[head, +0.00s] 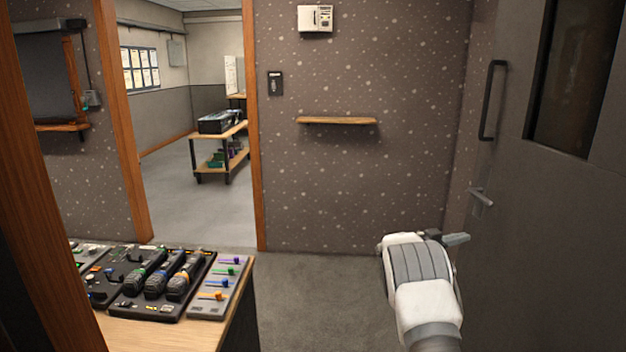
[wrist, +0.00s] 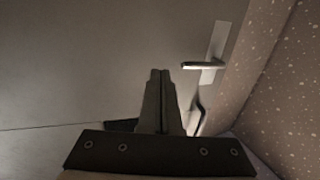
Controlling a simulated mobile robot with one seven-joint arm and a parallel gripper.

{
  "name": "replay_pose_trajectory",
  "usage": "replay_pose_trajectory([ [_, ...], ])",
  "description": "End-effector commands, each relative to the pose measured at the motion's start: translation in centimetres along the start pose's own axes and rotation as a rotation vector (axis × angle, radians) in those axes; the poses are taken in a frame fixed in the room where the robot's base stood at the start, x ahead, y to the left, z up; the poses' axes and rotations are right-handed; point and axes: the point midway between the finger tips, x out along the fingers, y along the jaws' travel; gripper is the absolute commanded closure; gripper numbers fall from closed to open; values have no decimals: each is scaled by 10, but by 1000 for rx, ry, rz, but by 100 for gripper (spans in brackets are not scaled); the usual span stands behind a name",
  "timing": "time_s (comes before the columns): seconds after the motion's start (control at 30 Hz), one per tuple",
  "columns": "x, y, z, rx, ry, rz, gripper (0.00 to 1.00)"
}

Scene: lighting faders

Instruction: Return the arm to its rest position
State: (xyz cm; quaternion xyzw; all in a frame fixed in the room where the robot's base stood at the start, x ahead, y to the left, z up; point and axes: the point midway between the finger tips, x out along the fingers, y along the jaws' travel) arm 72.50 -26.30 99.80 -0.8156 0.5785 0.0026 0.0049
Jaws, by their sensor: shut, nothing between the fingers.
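My arm (head: 418,275) shows at the lower right of the head view, folded in front of the grey door. In the wrist view my gripper (wrist: 160,75) is shut, with its two dark fingers together and nothing between them. It is in the air, apart from the desk. The fader panel (head: 206,310), with purple, green, blue and orange knobs, lies on the desk at the lower left, well to the left of my arm. In the head view the fingers cannot be made out clearly.
The grey door (head: 545,220) with its lever handle (head: 481,197) stands close on the right; the lever also shows in the wrist view (wrist: 203,66). A wooden desk (head: 150,336) holds a console with handsets (head: 154,281). Carpet (head: 320,290) between desk and arm is clear. A wall shelf (head: 337,121) is empty.

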Motion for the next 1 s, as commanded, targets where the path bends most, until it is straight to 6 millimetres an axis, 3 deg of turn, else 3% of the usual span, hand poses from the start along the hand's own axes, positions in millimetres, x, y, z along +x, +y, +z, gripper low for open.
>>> replay_pose_trajectory([
  [0.03, -2, -7, -31, 30, -1, -49, 100],
  [0.27, -24, -35, -107, 99, -58, -299, 100],
  [0.53, -89, -45, -195, 134, -174, -635, 100],
  [0.77, -165, -21, -244, 97, -305, -891, 100],
  [1.0, -251, 38, -264, -12, -462, -1099, 100],
])
